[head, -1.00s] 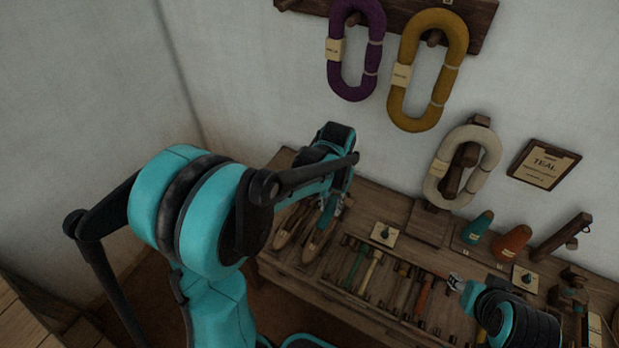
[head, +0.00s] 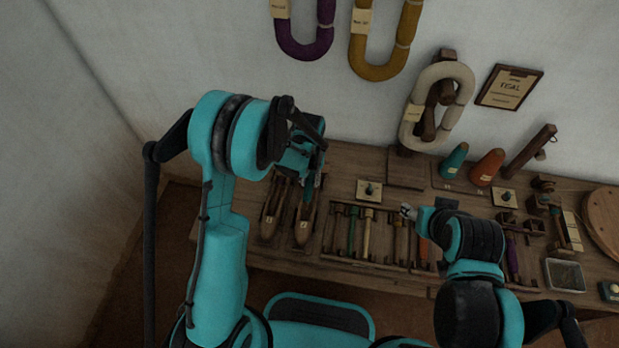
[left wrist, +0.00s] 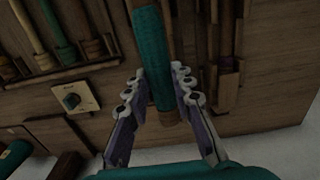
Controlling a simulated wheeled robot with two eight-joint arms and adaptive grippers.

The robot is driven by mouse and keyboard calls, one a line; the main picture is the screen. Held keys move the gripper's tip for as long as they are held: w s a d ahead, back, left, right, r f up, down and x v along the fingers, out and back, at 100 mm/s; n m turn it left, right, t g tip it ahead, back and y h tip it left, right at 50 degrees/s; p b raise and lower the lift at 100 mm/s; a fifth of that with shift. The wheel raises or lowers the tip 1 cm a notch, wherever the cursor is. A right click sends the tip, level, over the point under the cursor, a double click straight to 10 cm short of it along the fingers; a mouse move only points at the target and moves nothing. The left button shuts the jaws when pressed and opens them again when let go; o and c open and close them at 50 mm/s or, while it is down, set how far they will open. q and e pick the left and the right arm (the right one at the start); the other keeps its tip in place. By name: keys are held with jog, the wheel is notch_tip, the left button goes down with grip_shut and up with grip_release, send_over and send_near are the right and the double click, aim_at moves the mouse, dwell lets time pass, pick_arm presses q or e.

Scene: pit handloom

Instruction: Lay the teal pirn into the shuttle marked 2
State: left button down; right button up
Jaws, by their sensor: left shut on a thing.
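My left gripper (head: 309,180) is shut on the teal pirn (left wrist: 153,62), which shows between the two fingers (left wrist: 158,105) in the left wrist view. It is above the far part of two wooden shuttles lying side by side at the bench's left end: a left shuttle (head: 271,215) and a right shuttle (head: 304,228). Each has a pale mark, too small to read. The arm hides their far ends. In the wrist view the pirn covers part of one shuttle; whether it touches it I cannot tell. My right gripper (head: 408,211) is over the pirn rack; its jaws are unclear.
The rack (head: 340,258) with several coloured pirns lies right of the shuttles on the bench (head: 205,228). Behind it are a knobbed plate (head: 369,191), a teal cone (head: 454,160) and an orange cone (head: 487,167). Yarn hanks (head: 437,105) and a framed card (head: 509,87) hang at the wall.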

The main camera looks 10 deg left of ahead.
aim_at(310, 190)
pick_arm(q)
jog(key=shift+f+b, duration=2.25)
jog(key=shift+f, duration=1.1)
jog(key=c, duration=1.2)
grip_release()
jog(key=shift+r, duration=0.15)
notch_tip(310, 190, up, 8)
jog(key=p, duration=0.5)
jog(key=shift+f, duration=0.2)
jog(key=shift+r, duration=0.15)
